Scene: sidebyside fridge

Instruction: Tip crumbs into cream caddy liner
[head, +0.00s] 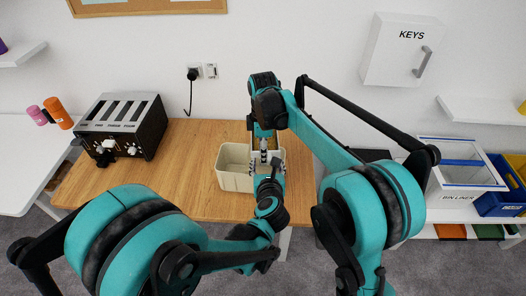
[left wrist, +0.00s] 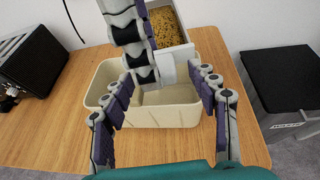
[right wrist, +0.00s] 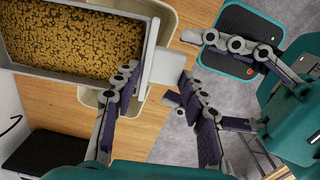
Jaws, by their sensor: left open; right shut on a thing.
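The cream caddy (head: 232,178) stands on the wooden counter; its pale open inside shows in the left wrist view (left wrist: 165,112). My right gripper (head: 263,152) is shut on the plain end of a grey crumb tray (right wrist: 152,38), and its fingers show in the right wrist view (right wrist: 152,100). Golden-brown crumbs (right wrist: 75,38) cover the tray's floor. The tray (left wrist: 181,52) is above the caddy's far side in the left wrist view; its exact tilt is unclear. My left gripper (left wrist: 165,95) is open and empty at the caddy's near side, fingers spread.
A black and silver toaster (head: 125,122) stands left on the counter. A black-lidded bin (left wrist: 283,80) stands right of the counter. A white key cabinet (head: 400,52) hangs on the wall. Bin liners (head: 455,178) sit on the right-hand shelf. Counter between toaster and caddy is clear.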

